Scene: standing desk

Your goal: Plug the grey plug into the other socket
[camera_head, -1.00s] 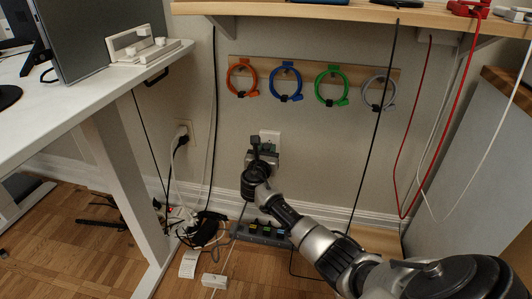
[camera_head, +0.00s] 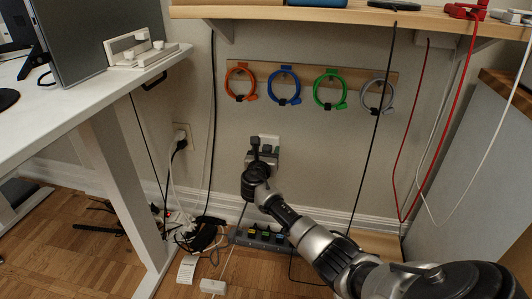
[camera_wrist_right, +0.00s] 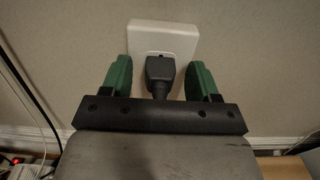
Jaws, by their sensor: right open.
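A dark grey plug (camera_wrist_right: 160,76) sits against the lower part of a white wall socket (camera_wrist_right: 162,40) in the right wrist view; how deep its prongs sit is hidden. My right gripper (camera_wrist_right: 159,78) is open, with one green finger on each side of the plug and a gap on both sides. In the head view my right gripper (camera_head: 263,154) is at this wall socket (camera_head: 269,139), below the cable hooks. Another wall socket (camera_head: 181,131), left of it, has a dark plug and a white cord at it. My left gripper is not in view.
A power strip (camera_head: 262,237) lies by the baseboard below my right arm. Coiled orange, blue, green and grey cables hang on a wooden rail (camera_head: 310,72). Black, red and white cords hang from the wooden desk (camera_head: 340,14). A white desk (camera_head: 75,95) stands at left.

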